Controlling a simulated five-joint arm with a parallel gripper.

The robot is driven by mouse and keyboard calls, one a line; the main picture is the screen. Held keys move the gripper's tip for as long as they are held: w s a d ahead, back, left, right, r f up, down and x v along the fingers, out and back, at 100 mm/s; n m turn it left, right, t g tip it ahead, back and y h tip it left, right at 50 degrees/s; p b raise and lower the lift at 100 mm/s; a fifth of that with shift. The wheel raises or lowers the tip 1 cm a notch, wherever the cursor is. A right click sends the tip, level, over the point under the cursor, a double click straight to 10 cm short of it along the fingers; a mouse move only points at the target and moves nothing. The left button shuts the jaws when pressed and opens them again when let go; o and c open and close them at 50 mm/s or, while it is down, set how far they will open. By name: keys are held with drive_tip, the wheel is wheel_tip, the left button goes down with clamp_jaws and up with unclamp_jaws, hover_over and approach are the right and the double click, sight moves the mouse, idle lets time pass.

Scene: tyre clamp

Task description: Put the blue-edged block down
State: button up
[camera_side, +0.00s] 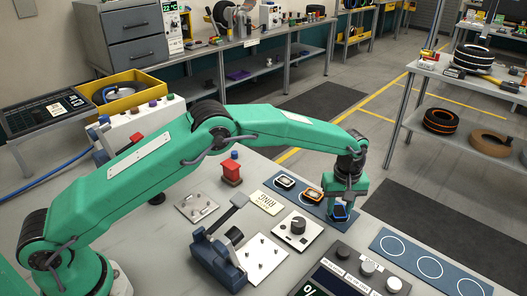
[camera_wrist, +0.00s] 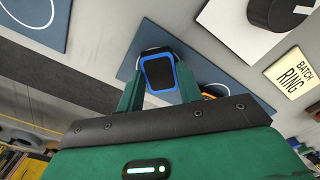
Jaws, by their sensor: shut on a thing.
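The blue-edged block (camera_side: 340,213) is dark-faced with a bright blue rim. My gripper (camera_side: 342,204) points down and is shut on it at the near right end of a dark blue mat (camera_side: 298,190). In the wrist view the block (camera_wrist: 158,72) sits between my two green fingers (camera_wrist: 159,88), its face showing. I cannot tell whether its underside touches the mat. An orange-edged block (camera_side: 312,195) and another dark block with a pale face (camera_side: 284,182) stand on the same mat, to the left of my gripper.
A second blue mat with several white circles (camera_side: 412,259) lies empty at the right. A control console (camera_side: 352,278) is at the front.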

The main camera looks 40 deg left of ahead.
sight(339, 211)
drive_tip(key=shift+f, duration=0.15)
drive_tip(key=o, duration=1)
drive_tip(key=shift+r, duration=6.2)
drive_tip(key=shift+r, duration=0.1)
